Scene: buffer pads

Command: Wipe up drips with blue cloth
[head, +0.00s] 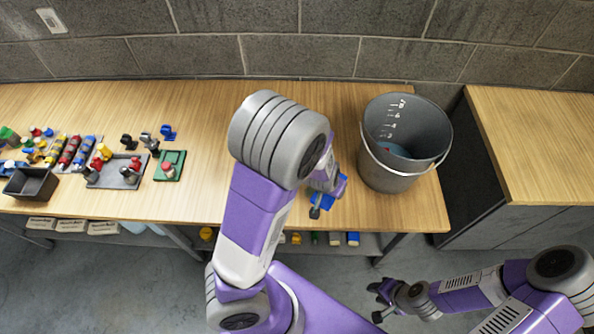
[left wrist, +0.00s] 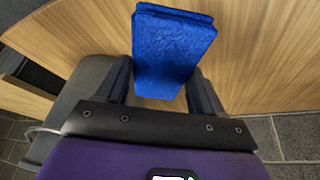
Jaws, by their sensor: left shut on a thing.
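The blue cloth (left wrist: 172,45) is a folded, textured pad held between the fingers of my left gripper (left wrist: 162,82) in the left wrist view. In the head view this gripper (head: 322,199) is at the table's front edge, left of the bucket, with bits of the blue cloth (head: 341,184) showing beside it. My arm hides part of the table there. My right gripper (head: 380,301) is low at the right, away from the table, with its fingers apart and empty. I cannot make out any drips on the wood.
A grey bucket (head: 378,174) with a wire handle stands right of the left gripper, with something bluish inside. Trays, a black bin (head: 30,184), a green pad (head: 170,165) and several small coloured items fill the table's left side.

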